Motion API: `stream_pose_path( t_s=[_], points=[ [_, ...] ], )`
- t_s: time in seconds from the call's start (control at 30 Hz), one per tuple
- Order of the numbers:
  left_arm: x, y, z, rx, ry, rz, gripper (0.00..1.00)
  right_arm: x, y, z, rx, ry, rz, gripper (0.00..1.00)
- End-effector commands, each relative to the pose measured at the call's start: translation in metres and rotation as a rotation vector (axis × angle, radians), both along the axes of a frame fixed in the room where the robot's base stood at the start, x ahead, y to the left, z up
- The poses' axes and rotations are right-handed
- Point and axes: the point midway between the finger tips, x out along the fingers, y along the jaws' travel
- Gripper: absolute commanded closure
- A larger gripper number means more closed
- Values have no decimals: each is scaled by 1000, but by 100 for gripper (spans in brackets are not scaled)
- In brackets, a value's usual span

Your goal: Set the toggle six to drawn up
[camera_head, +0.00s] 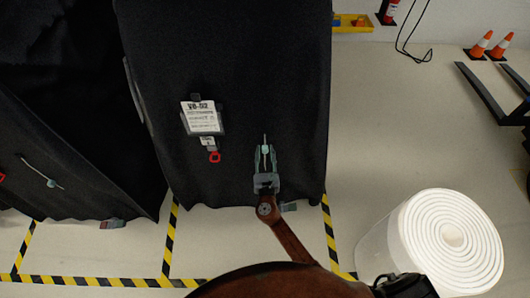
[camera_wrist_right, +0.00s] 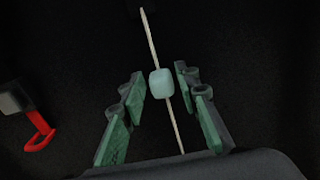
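A pale green cord toggle (camera_head: 265,149) sits on a light cord (camera_head: 265,138) against the black cover (camera_head: 240,60) of the middle cart. In the right wrist view the toggle (camera_wrist_right: 161,83) is a rounded block with the cord running through it, above and below. My right gripper (camera_head: 265,156) is open, its green fingers on either side of the toggle. In the right wrist view, dark gaps show between the toggle and both fingers (camera_wrist_right: 161,100). I cannot tell whether the fingertips reach the toggle's depth. No number shows on the toggle. My left gripper is not in view.
A white tag (camera_head: 202,118) with a red hook (camera_head: 215,157) hangs left of the gripper. Another covered cart with its own cord toggle (camera_head: 51,183) stands at left. A large white roll (camera_head: 451,240) stands at lower right. Open floor (camera_head: 390,130) lies right of the middle cart.

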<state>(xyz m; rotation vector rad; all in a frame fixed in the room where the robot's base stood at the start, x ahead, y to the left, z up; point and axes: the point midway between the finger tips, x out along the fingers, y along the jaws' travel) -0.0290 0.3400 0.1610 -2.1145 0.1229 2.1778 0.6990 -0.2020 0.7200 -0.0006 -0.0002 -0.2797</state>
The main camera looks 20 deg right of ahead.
Motion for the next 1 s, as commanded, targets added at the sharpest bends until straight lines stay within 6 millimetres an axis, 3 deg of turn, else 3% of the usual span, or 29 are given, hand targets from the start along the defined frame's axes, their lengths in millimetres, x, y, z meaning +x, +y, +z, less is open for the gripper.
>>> stream_pose_path(
  t_s=[0.47,1.0],
  points=[
    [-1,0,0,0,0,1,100,-8,1,-1,1,2,-1,62],
    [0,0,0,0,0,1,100,-102,29,-1,1,3,0,62]
  ],
)
